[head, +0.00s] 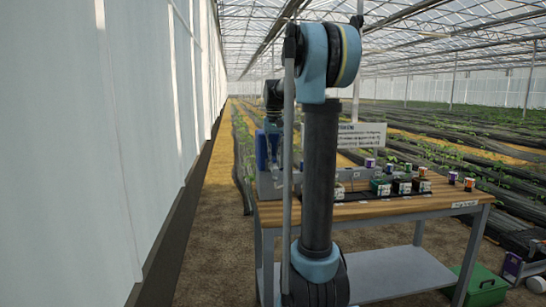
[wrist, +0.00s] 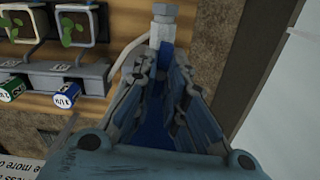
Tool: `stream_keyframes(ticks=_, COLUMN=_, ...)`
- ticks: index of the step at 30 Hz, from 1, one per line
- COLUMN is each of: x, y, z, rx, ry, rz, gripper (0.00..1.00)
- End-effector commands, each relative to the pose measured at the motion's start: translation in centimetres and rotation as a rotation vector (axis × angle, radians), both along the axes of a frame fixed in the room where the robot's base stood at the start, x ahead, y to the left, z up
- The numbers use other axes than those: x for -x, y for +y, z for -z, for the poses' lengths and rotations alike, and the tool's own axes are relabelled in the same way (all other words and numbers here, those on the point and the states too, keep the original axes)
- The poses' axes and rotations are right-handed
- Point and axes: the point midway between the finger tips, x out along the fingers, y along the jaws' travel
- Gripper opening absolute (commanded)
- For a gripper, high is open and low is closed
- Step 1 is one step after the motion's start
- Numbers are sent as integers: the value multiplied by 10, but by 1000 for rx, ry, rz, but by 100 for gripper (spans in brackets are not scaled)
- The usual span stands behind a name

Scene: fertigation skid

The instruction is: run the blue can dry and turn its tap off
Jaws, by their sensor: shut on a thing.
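The blue can (head: 261,150) stands at the left end of the wooden bench, partly hidden behind my arm. My gripper (wrist: 161,62) points away from the wrist camera, its two fingers closing in around a blue body (wrist: 152,133) that looks like the can. A pale fitting with a hex top (wrist: 163,22) shows just beyond the fingertips. In the head view my gripper (head: 272,140) is small and partly covered by my arm, beside the can. I cannot tell how the can's tap is set, or its level.
In the wrist view, plant pots (wrist: 76,22) and a thin pale hose lie left of the gripper. A white wall (head: 70,150) runs along the left. A green box (head: 485,287) sits on the floor.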

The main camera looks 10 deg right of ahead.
Motion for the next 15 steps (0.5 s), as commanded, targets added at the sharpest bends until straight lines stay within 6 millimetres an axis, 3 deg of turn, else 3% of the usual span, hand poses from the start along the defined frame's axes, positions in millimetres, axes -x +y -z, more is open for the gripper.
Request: stream_keyframes(ticks=15, x=0, y=0, z=0, rx=-1, ry=0, rz=453, gripper=0)
